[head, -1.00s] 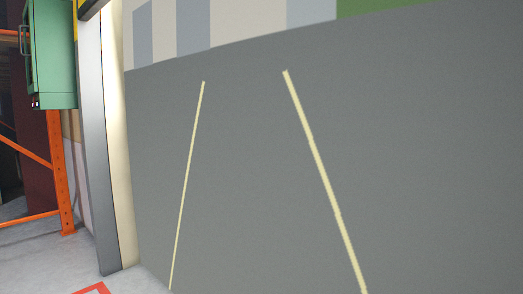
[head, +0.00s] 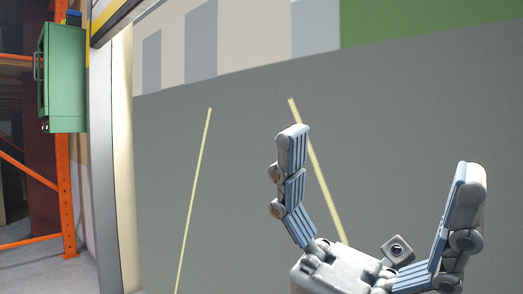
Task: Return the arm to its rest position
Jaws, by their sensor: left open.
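My left gripper (head: 376,165) is in the lower right of the head view, pointing up. Its two jointed fingers stand wide apart with nothing between them. Its pale palm shows at the bottom edge, with a small dark camera-like part beside it. The rest of the arm is out of the picture below. My right gripper is not in view.
At the left are a pale pillar (head: 103,180), a green box (head: 63,80) and an orange rack (head: 66,200). A strip of floor (head: 45,265) shows at the lower left.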

